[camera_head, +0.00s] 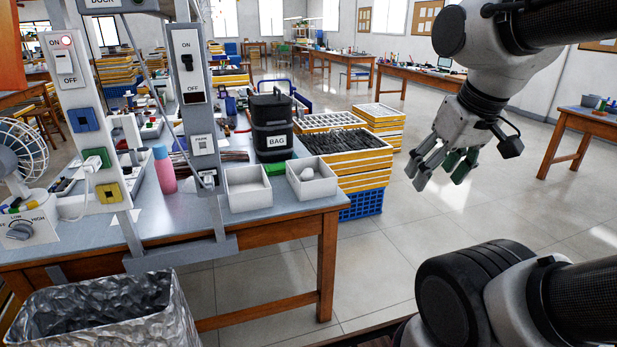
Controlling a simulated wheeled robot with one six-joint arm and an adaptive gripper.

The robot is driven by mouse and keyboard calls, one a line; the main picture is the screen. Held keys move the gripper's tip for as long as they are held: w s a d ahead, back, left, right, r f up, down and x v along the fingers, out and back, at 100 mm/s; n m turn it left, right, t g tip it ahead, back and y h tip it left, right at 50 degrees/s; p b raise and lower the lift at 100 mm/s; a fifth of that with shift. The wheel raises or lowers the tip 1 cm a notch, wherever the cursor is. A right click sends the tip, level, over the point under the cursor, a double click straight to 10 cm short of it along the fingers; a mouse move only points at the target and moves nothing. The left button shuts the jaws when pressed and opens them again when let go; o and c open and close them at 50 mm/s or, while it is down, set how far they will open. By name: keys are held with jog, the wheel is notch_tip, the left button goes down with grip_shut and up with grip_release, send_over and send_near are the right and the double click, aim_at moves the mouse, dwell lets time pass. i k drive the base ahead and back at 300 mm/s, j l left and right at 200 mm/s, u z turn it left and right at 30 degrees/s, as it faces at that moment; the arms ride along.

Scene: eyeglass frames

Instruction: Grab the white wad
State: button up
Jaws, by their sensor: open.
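A small white wad (307,174) lies inside the right one of two open white boxes (318,189) at the right end of the workbench. My gripper (437,180) is in the air to the right of the bench, over the open floor. Its fingers point down and left. It is open and empty, well apart from the wad and its box.
The left white box (248,190) stands beside the wad's box. A black container marked BAG (272,125) is behind them. Stacked yellow trays (362,165) stand behind the bench corner. A switch post (193,110) rises left of the boxes. A bin (110,310) stands in front.

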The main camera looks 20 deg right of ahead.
aim_at(307, 175)
jog(key=z, duration=0.15)
jog(key=i+j, duration=0.2)
jog(key=i, duration=0.25)
jog(key=i+j+u, duration=0.1)
jog(key=i, duration=0.35)
jog(key=i+j, duration=0.3)
jog(key=i, duration=0.15)
jog(key=u, duration=0.05)
